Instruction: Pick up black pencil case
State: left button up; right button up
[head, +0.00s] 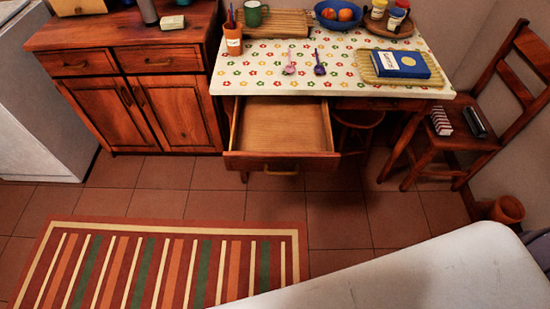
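A small black case (474,122), which looks like the black pencil case, lies on the seat of the wooden chair (455,140) at the right. A red and white striped item (440,121) stands beside it on the same seat, to its left, with a small gap between. Neither of my grippers shows in the head view, so nothing is seen near the case.
A table (345,60) with a flowered cloth stands at the back, its empty drawer (283,127) pulled out. A blue book (400,64) lies on it. A stool (358,120) is under the table. A terracotta pot (507,210) stands right of the chair.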

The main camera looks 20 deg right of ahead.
aim_at(477, 125)
jog(key=l+z, duration=0.1)
jog(key=z, duration=2.4)
